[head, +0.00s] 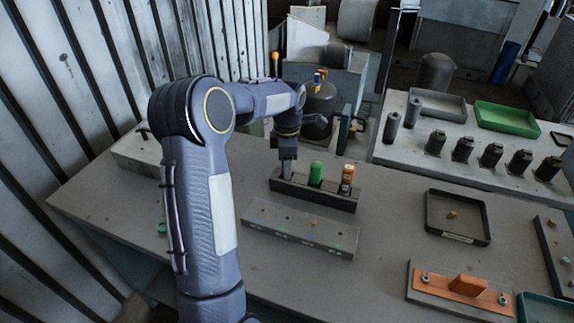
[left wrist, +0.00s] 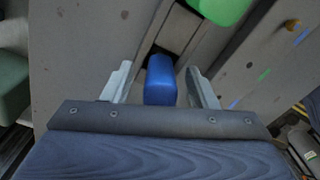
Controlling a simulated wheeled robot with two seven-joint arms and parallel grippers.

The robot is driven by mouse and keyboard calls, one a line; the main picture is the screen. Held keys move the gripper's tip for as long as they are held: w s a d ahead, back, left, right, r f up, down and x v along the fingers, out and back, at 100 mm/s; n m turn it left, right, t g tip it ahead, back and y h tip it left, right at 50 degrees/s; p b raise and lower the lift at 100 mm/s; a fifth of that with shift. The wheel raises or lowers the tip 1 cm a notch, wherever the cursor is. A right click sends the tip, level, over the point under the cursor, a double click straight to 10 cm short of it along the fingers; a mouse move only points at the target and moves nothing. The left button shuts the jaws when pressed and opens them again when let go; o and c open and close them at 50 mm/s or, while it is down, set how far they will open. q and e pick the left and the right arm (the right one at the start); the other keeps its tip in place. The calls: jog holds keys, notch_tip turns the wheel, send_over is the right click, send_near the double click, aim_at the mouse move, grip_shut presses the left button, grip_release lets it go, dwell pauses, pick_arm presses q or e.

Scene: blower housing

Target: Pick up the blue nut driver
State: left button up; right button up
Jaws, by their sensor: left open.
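The blue nut driver's handle (left wrist: 160,82) shows in the left wrist view, between the two fingers of my left gripper (left wrist: 158,76). The fingers are open, one on each side of it, with narrow gaps visible. In the head view my left gripper (head: 287,168) points down over the left end of a dark tool rack (head: 322,193), and the blue handle is hidden behind it. A green-handled driver (head: 315,174) and an orange-handled driver (head: 347,178) stand upright in the same rack, to the right. My right gripper is in neither view.
A grey block with small coloured marks (head: 285,232) lies in front of the rack. A dark tray (head: 432,225) and an orange part on a plate (head: 466,286) lie to the right. A raised shelf (head: 395,150) with dark fittings and a green tray (head: 505,118) stands behind.

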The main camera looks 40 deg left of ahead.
pick_arm(q)
jog(key=shift+f, duration=0.9)
jog(key=shift+c, duration=0.3)
